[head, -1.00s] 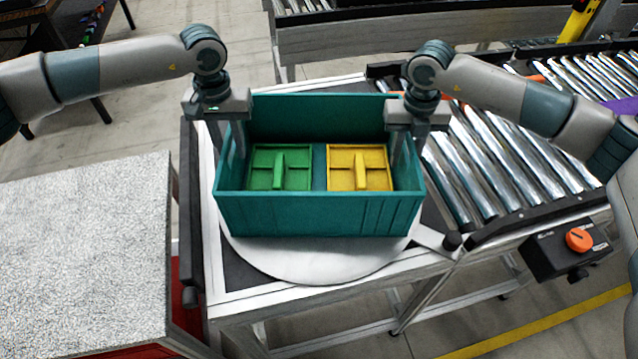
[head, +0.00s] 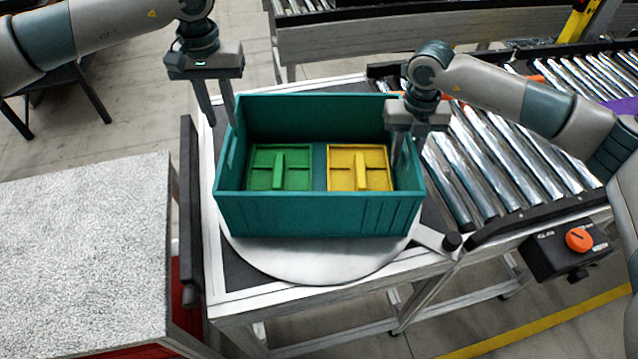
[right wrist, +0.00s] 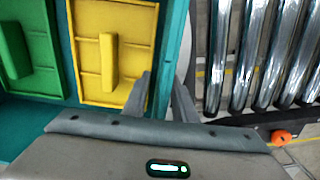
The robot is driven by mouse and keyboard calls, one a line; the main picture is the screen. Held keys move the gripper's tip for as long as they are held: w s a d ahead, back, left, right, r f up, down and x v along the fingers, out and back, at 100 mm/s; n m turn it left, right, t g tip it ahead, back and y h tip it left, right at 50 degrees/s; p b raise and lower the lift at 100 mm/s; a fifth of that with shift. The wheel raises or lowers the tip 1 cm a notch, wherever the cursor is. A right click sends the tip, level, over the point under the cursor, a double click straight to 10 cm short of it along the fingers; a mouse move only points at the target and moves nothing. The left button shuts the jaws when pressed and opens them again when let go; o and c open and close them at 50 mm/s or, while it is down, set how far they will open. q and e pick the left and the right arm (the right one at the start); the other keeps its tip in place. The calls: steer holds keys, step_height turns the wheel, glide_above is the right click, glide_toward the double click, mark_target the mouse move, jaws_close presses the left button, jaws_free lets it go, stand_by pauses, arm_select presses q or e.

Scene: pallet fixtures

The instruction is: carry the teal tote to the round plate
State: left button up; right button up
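The teal tote (head: 315,213) sits upright on the round plate (head: 310,262), which shows below and in front of it. In the right wrist view the tote's right wall (right wrist: 172,40) shows. My right gripper (head: 406,155) is at the tote's right wall, one finger inside and one outside. In the right wrist view its fingers (right wrist: 160,82) stand apart astride the wall, seemingly open; any contact is hard to see.
A green tray (head: 290,160) and a yellow tray (head: 345,160) lie inside the tote. A roller conveyor (head: 470,165) is close on the right, with a control box and orange knob (head: 578,239). A grey speckled surface (head: 85,260) stands on the left.

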steer(key=shift+r, duration=0.15)
step_height(320, 180, up, 12)
steer(key=shift+f, duration=0.15)
stand_by(0.4)
steer(key=shift+f, duration=0.1)
stand_by(0.5)
